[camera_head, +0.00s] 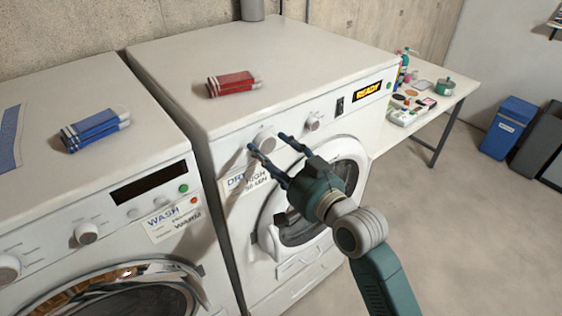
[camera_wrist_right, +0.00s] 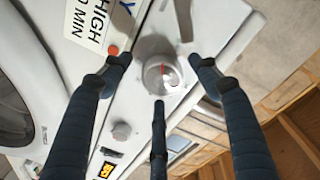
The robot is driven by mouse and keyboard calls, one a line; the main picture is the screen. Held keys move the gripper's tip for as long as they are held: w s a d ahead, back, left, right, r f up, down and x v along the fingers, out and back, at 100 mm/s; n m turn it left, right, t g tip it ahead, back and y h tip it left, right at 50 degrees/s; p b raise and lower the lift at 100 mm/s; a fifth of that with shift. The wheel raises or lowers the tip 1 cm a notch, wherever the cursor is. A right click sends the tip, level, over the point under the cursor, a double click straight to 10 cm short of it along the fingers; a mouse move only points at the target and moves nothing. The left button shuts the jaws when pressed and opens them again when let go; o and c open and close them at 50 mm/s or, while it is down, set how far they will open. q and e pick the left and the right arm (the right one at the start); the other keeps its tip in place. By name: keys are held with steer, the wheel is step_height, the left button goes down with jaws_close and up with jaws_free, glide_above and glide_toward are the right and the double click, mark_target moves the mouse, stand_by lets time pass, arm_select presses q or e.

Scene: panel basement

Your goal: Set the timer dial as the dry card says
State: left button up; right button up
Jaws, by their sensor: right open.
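The dry card (camera_head: 243,181) is stuck on the dryer front; it reads DRY, HIGH and a number of minutes, partly covered by my gripper. Its HIGH and MIN lines show in the right wrist view (camera_wrist_right: 92,22). A round pale dial (camera_head: 265,142) with a red mark sits above the card; it also shows in the wrist view (camera_wrist_right: 162,74). A second dial (camera_head: 313,123) is to its right. My right gripper (camera_head: 267,145) is open, its fingers spread around the first dial; I cannot tell if they touch it. My left gripper is out of view.
The dryer's display (camera_head: 367,91) reads READY. A red bundle (camera_head: 233,84) lies on the dryer, a blue one (camera_head: 95,128) on the washer at left. A WASH card (camera_head: 170,219) is on the washer. A cluttered table (camera_head: 440,101) and blue bin (camera_head: 508,127) stand at right.

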steer(key=v, duration=1.1)
steer(key=shift+s, duration=0.3)
steer(key=shift+d+f, duration=0.1)
